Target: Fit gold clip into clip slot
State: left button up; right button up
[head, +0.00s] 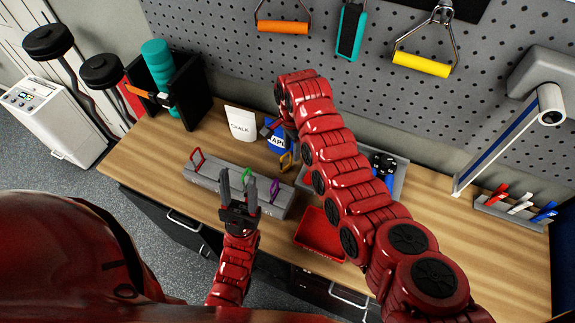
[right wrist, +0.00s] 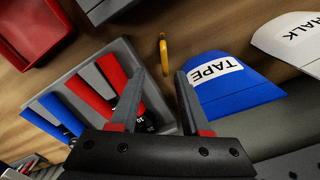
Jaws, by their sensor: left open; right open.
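The gold clip (head: 287,161) stands on the bench in front of the blue TAPE pouch. In the right wrist view the gold clip (right wrist: 163,55) appears edge-on, just beyond the gap between my right gripper's fingertips (right wrist: 160,74). That gripper is open and empty; in the head view my arm partly hides it. The grey clip rack (head: 212,179) holds a red clip (head: 197,159), a green clip (head: 247,175) and a purple clip (head: 275,191). My left gripper (head: 238,180) is open and empty, in front of the rack in the picture and covering part of it. I cannot make out the clip slot.
The blue TAPE pouch (right wrist: 225,85) and white CHALK pouch (head: 241,124) stand close by the clip. A grey tray (right wrist: 68,82) with red and blue items lies beside it. A red bin (head: 312,240) sits near the front edge. A pegboard (head: 225,45) rises behind.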

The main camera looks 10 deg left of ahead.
aim_at(291, 163)
notch_tip(291, 163, down, 2)
jog(key=shift+f+b, duration=0.25)
jog(key=shift+b, duration=0.05)
jog(key=f+b, duration=0.2)
jog(key=f, duration=0.1)
jog(key=f+b, duration=0.1)
jog(key=b, duration=0.1)
jog(key=shift+w+a+f, duration=0.15)
jog(key=shift+w+f, duration=0.1)
jog(key=shift+f, duration=0.4)
jog(key=shift+w+r, duration=0.1)
jog(key=shift+c, duration=0.6)
grip_shut()
